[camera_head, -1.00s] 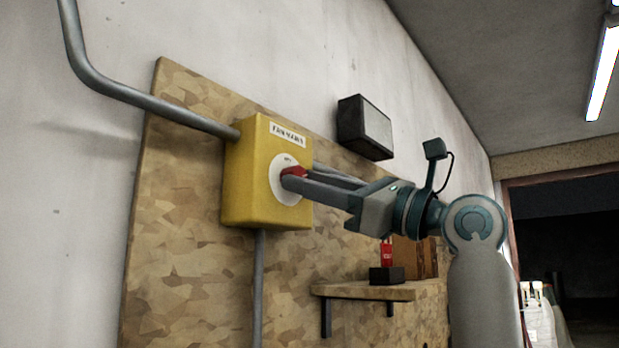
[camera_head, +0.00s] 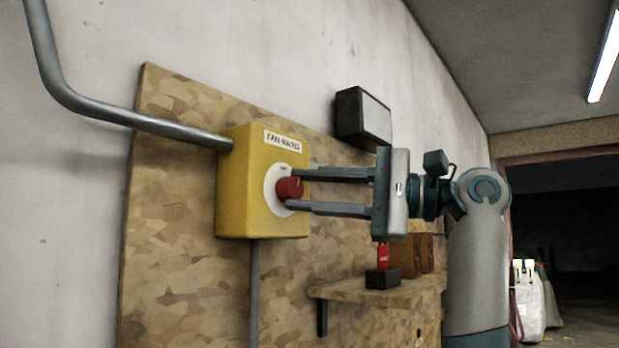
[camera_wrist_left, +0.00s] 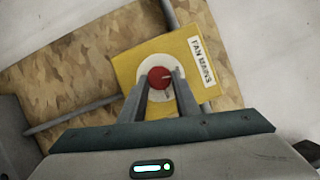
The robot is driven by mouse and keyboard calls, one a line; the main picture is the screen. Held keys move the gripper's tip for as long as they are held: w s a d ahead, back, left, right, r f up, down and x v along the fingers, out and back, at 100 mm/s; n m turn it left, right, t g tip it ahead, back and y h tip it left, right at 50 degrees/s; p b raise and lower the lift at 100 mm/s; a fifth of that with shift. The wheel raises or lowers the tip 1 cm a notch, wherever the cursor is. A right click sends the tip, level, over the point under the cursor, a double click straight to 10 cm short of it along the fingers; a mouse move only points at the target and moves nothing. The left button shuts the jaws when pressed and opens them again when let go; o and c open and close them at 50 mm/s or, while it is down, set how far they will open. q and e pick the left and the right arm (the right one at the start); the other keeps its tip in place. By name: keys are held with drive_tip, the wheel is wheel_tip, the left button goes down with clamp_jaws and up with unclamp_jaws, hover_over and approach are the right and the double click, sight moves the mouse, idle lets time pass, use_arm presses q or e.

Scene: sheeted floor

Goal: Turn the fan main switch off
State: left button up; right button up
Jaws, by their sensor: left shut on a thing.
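The fan main switch is a yellow box (camera_head: 240,190) labelled "FAN MAINS" on a wooden board. A red round knob (camera_head: 289,188) sits on a white disc (camera_head: 274,201) on its face. My left gripper (camera_head: 296,190) comes from the right and is shut on the knob, one finger above and one below. In the left wrist view the knob (camera_wrist_left: 159,77) sits between the two fingertips, with a dark mark on its face. The gripper is turned so its fingers are stacked vertically in the head view. My right gripper is in neither view.
Grey conduits (camera_head: 150,122) run into the box from the left and below. A dark wall box (camera_head: 362,118) is mounted above the arm. Below, a wooden shelf (camera_head: 345,291) holds a dark block with a red item (camera_head: 383,255) and a brown box.

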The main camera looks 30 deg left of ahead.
use_arm(q)
drive_tip(key=shift+r+n+h+p, duration=0.15)
drive_tip(key=shift+n+h+p, duration=0.5)
drive_tip(key=shift+n, duration=0.65)
drive_tip(key=o, duration=1)
drive_tip(key=shift+o, duration=0.2)
drive_tip(key=shift+s+d, duration=0.1)
